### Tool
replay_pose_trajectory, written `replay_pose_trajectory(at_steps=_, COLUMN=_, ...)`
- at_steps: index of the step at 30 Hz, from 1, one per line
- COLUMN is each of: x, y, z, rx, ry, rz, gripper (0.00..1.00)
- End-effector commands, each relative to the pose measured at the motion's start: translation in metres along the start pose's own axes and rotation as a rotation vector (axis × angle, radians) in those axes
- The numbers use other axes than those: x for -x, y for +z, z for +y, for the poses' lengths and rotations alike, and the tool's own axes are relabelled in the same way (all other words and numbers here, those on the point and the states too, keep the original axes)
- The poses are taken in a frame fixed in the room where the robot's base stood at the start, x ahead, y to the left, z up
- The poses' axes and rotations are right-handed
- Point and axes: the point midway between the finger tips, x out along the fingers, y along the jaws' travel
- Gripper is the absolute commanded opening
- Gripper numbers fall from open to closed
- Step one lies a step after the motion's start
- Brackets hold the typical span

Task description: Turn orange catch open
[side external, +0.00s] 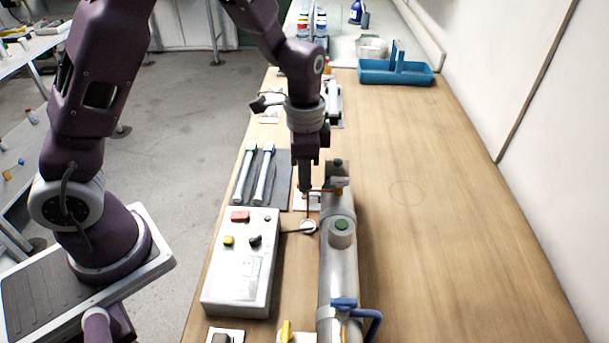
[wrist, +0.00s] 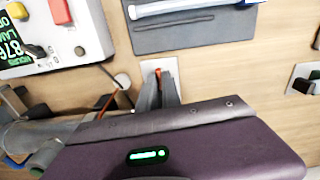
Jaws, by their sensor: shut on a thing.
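My gripper (side external: 305,188) points down beside the far end of the steel reactor tube (side external: 338,262). Its grey fingers also show in the wrist view (wrist: 158,88), shut on the orange catch (wrist: 158,72). Only a small orange tip shows between the fingers, over a pale plate (wrist: 170,67) on the bench. The fingers hide the rest of the catch, so its angle cannot be told. A thin orange bar (side external: 322,190) runs from near the fingertips to the tube's far end; I cannot tell whether it belongs to the catch.
A control box (side external: 240,265) with coloured buttons stands left of the tube. Two white tubes lie on a dark mat (side external: 282,178) behind it. A blue valve handle (side external: 345,303) is on the tube's near end. A blue tray (side external: 395,74) stands far back; the right bench is clear.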

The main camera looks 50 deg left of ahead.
Motion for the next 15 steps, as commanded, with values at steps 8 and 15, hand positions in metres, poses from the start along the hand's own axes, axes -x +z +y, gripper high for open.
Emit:
replay_pose_trajectory(at_steps=8, x=0.0005, y=-0.0001, z=-0.0004, rx=0.217, ry=-0.001, rz=0.001, gripper=0.00)
replay_pose_trajectory(at_steps=15, x=0.0006, y=-0.0002, z=-0.0002, rx=0.447, ry=0.000, rz=0.001, gripper=0.00)
